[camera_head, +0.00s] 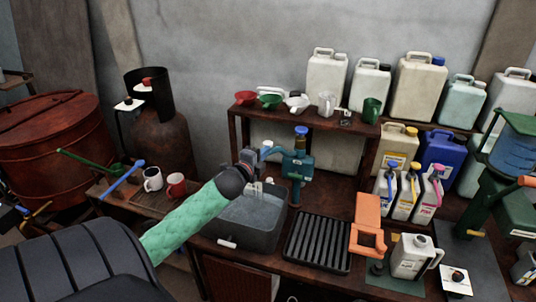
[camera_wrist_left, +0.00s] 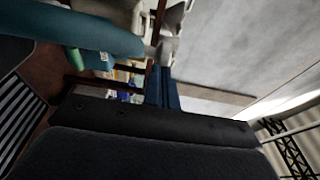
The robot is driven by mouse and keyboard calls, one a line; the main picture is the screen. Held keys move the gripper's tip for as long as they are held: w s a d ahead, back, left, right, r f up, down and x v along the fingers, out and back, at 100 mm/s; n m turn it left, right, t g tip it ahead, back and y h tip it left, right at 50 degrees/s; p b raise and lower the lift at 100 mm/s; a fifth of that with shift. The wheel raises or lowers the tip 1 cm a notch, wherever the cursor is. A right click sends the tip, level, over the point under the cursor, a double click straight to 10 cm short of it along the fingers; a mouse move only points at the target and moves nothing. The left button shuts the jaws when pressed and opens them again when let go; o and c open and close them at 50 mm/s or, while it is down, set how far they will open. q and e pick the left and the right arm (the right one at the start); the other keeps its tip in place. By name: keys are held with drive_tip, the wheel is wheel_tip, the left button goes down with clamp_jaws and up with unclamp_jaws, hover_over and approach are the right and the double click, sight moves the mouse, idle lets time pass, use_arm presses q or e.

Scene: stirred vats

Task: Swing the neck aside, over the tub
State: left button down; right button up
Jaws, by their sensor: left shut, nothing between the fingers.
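A teal tap (camera_head: 297,165) with a blue top stands at the back right corner of a grey tub (camera_head: 243,228). Its short neck (camera_head: 278,151) points left, with a pale blue end close to my left gripper (camera_head: 249,158). My left gripper is shut and empty, above the tub's back part, just left of the neck's end. I cannot tell whether they touch. In the left wrist view the shut fingers (camera_wrist_left: 162,88) are dark blue, and a teal cylinder (camera_wrist_left: 100,38), which looks like the neck, lies beyond them. My right gripper is not in view.
A wooden shelf (camera_head: 238,128) with funnels and jugs stands behind the tap. A black ribbed tray (camera_head: 318,242) and an orange bracket (camera_head: 368,222) lie right of the tub. Two mugs (camera_head: 175,186) stand to the left. Several canisters crowd the back right.

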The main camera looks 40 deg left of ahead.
use_arm(q)
drive_tip(key=shift+a+r, duration=0.1)
drive_tip(key=shift+a, duration=0.3)
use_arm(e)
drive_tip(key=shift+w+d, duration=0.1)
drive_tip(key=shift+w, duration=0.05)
use_arm(q)
drive_tip(key=shift+a, duration=0.15)
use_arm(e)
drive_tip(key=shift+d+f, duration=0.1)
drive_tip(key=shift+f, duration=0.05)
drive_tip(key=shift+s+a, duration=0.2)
